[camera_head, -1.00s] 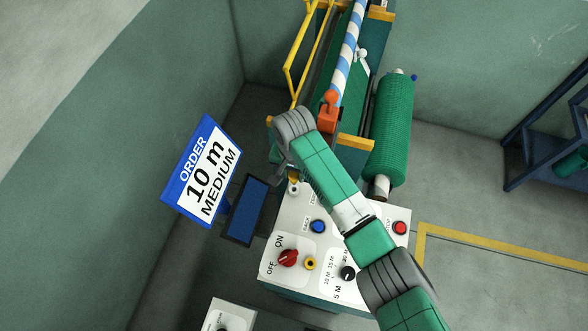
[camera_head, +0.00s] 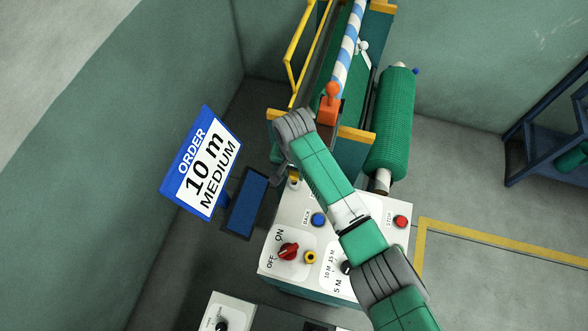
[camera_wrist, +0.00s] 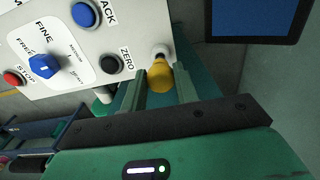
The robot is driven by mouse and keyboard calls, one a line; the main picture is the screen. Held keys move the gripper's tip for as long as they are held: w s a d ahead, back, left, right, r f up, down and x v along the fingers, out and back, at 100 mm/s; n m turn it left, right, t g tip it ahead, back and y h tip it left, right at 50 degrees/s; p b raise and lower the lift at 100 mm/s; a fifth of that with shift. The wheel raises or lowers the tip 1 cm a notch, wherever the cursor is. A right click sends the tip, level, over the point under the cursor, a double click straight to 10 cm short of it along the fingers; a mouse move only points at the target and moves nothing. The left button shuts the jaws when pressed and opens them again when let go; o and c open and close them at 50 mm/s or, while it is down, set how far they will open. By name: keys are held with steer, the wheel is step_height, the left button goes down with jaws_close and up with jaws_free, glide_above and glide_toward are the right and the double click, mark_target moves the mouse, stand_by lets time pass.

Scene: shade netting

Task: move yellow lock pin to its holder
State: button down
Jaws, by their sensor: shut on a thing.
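The yellow lock pin (camera_wrist: 160,77) is between the two fingers of my gripper (camera_wrist: 163,88) in the wrist view. My gripper is shut on it. The pin's far end meets a small white round fitting (camera_wrist: 161,52) at the control panel's corner; I cannot tell whether it is seated in it. In the head view, a small yellow spot of the pin (camera_head: 294,180) shows at the panel's upper left corner, and my wrist hides most of the gripper. A yellow ring with a dark centre (camera_head: 310,257) is on the panel beside the red switch.
The white control panel (camera_head: 285,225) carries a red ON/OFF switch (camera_head: 289,251), a blue button (camera_head: 319,219) and a red stop button (camera_head: 400,221). A dark blue screen (camera_head: 247,203) and the order sign (camera_head: 203,163) stand left. A green net roll (camera_head: 391,130) is right.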

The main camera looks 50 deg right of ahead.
mark_target(294, 173)
steer(key=shift+f, duration=0.75)
stand_by(0.8)
steer(key=shift+f+b, duration=0.4)
steer(key=shift+f, duration=0.2)
steer(key=c, duration=1)
jaws_free()
step_height(294, 173, up, 8)
steer(key=shift+f, duration=0.1)
